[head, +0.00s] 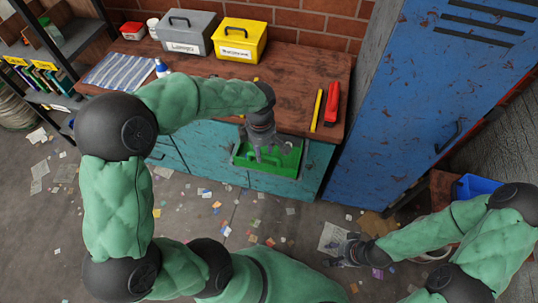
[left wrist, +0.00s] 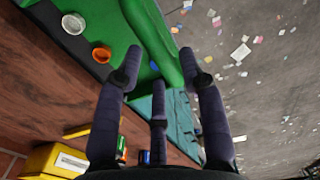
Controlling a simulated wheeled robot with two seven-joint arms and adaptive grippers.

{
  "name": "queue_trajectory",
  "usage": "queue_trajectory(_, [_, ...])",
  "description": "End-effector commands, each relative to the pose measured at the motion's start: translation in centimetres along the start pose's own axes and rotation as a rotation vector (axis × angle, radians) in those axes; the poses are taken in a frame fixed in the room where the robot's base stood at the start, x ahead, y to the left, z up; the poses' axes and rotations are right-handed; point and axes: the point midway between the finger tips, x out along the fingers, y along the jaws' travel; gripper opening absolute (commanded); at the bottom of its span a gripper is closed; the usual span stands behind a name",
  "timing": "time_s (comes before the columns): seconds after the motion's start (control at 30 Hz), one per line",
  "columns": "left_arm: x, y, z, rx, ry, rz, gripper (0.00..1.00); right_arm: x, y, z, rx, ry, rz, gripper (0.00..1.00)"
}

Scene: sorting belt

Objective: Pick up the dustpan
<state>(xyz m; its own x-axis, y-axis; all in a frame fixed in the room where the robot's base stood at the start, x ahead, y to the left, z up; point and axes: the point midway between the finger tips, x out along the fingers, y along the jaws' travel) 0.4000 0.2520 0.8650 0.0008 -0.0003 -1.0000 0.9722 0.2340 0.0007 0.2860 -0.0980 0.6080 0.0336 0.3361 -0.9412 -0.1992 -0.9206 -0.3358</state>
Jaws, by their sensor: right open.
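I cannot make out a clear dustpan in either view. A blue object (head: 476,186) with a raised rim shows at the right in the head view, partly hidden by my right arm; I cannot tell whether it is the dustpan. My right gripper (head: 345,252) is open, low over the littered floor.
The workbench (head: 215,70) carries a grey box (head: 188,36), a yellow box (head: 239,40), a striped cloth (head: 118,71), and a yellow and a red tool (head: 331,103). A blue locker (head: 420,100) stands to its right. Paper scraps litter the floor.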

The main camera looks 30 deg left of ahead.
Motion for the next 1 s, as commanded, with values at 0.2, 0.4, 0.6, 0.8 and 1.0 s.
queue_trajectory(0.2, [1.8,-0.1,0.0,0.0,0.001,-0.003,0.4,0.8,0.3,-0.1,0.0,0.001,0.0,0.49])
queue_trajectory(0.4, [5.4,-0.1,0.0,0.0,0.001,-0.004,0.4,2.2,0.8,-0.1,0.0,0.001,0.0,0.49])
queue_trajectory(0.6, [7.5,0.0,0.0,0.0,0.0,-0.001,0.4,3.0,1.1,-0.1,0.0,0.0,0.0,0.49])
queue_trajectory(0.8, [7.5,0.0,0.0,0.0,0.0,0.0,0.4,2.9,1.0,-0.1,0.0,0.0,0.0,0.49])
queue_trajectory(1.0, [7.4,0.0,0.0,0.0,0.0,0.0,0.0,2.9,1.0,-0.1,0.0,0.001,0.0,0.49])
